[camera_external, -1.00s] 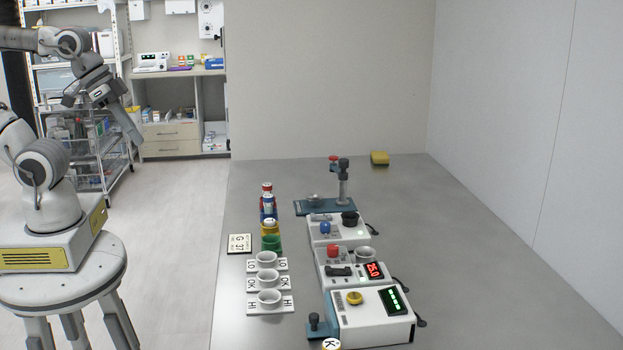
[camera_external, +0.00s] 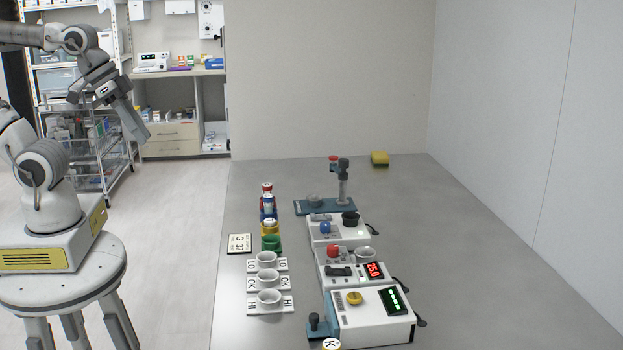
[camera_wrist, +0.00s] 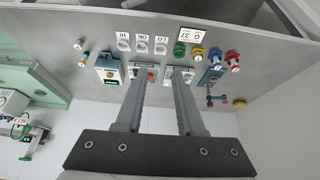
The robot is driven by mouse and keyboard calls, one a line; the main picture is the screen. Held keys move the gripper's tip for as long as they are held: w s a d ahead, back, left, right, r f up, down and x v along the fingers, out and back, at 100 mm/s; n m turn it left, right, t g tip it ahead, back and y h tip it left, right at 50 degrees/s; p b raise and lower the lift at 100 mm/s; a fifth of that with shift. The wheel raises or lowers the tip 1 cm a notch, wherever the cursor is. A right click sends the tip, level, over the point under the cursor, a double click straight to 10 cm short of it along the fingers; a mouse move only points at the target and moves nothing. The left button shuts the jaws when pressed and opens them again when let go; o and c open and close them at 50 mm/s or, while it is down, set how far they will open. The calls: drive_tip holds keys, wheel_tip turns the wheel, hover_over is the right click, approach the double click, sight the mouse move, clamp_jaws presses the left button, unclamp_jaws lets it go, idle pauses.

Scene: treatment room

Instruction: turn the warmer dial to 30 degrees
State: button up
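A white device with a red display reading about 25.0 (camera_external: 373,270) stands mid-row on the table; it looks like the warmer. It carries a red knob (camera_external: 333,251), a dark control (camera_external: 338,271) and a round cup (camera_external: 366,254). I cannot tell for sure which control is the dial. In the wrist view, its red knob (camera_wrist: 151,76) shows between my fingers, and the fingers hide part of the devices. My gripper (camera_external: 142,135) hangs in the air left of the table, far from the device. The wrist view shows its fingers (camera_wrist: 159,76) apart and empty.
A device with a yellow knob (camera_external: 354,298) stands in front; one with a blue knob (camera_external: 326,228) and a black knob (camera_external: 350,218) stands behind. Labelled cups (camera_external: 269,298), coloured vials (camera_external: 268,205) and a card (camera_external: 239,243) are on the left. The table's right side is clear.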

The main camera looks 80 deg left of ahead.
drive_tip(key=o, duration=0.4)
drive_tip(key=shift+n+g, duration=0.3)
drive_tip(key=shift+n, duration=0.2)
drive_tip(key=w, duration=0.5)
drive_tip(key=w+r, duration=0.1)
drive_tip(key=w, duration=0.2)
drive_tip(key=shift+d+b, duration=0.15)
drive_tip(key=shift+b, duration=0.25)
drive_tip(key=n+g+y+b, duration=0.1)
drive_tip(key=n+y+b, duration=0.1)
drive_tip(key=n+b, duration=0.1)
hover_over(332, 247)
drive_tip(key=s+d, duration=0.3)
drive_tip(key=s, duration=0.4)
wheel_tip(332, 247, down, 13)
drive_tip(key=x, duration=1.8)
drive_tip(key=shift+w, duration=0.3)
clamp_jaws()
